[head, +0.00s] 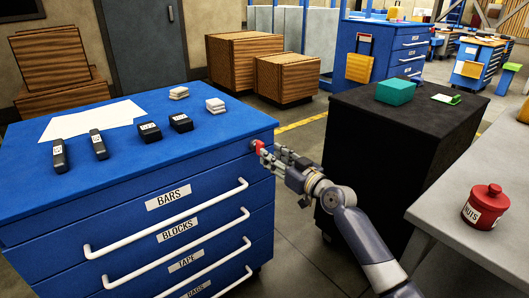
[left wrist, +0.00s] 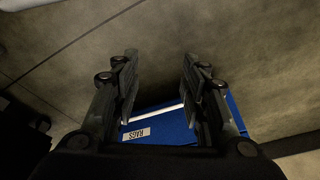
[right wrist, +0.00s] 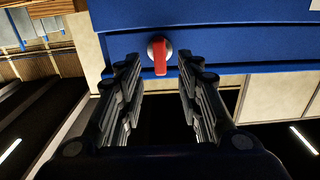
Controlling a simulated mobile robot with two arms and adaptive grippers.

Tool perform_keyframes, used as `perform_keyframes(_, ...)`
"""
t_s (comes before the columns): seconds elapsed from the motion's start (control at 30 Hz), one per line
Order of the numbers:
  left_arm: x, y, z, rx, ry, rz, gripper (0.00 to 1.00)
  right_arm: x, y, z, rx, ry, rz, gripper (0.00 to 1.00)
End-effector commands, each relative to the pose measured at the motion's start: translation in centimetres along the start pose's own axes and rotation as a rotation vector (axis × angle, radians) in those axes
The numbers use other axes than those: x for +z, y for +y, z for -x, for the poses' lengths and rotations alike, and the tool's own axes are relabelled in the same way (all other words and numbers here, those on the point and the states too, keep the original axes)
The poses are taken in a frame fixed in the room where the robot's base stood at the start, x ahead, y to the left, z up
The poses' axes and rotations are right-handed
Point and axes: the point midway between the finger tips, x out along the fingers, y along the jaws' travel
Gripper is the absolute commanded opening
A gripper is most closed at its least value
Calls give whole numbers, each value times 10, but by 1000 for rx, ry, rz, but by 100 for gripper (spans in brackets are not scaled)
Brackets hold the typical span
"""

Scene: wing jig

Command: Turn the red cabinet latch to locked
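The red latch (head: 258,145) sits at the top right corner of the blue cabinet's (head: 60,225) front face. In the right wrist view the red latch (right wrist: 160,58) shows as a bar hanging from a round silver base. My right gripper (head: 270,157) reaches the latch from the right in the head view. In the right wrist view my right gripper (right wrist: 160,75) is open, with the latch just ahead of and between its fingertips; I cannot tell if they touch. My left gripper (left wrist: 160,65) is open and empty, above the floor near a drawer labelled RAGS (left wrist: 137,134).
Black blocks (head: 150,131), white pieces (head: 179,93) and paper sheets (head: 95,118) lie on the cabinet top. White drawer handles (head: 165,221) stick out in front. A black cabinet (head: 440,125) stands to the right. A grey table (head: 450,225) holds a red tin (head: 486,205).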

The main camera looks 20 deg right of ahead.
Motion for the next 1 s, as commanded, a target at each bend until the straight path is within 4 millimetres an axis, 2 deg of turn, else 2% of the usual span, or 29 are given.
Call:
perform_keyframes(0.1,-2,-1,8,-1,7,1,40,0,-1,-20,-1,1,-2,33)
perform_keyframes(0.3,-5,-1,20,-2,13,2,40,1,0,-39,0,-1,-2,33)
perform_keyframes(0.7,-5,-1,25,-3,12,2,40,1,0,-45,0,-2,0,33)
perform_keyframes(0.73,-5,-1,25,-3,12,2,40,1,0,-45,0,-2,0,31)
perform_keyframes(0.87,-5,-1,25,-3,12,3,40,1,0,-45,0,-2,0,2)
perform_keyframes(1.0,-5,-1,25,-3,12,3,40,1,0,-45,0,-1,0,0)
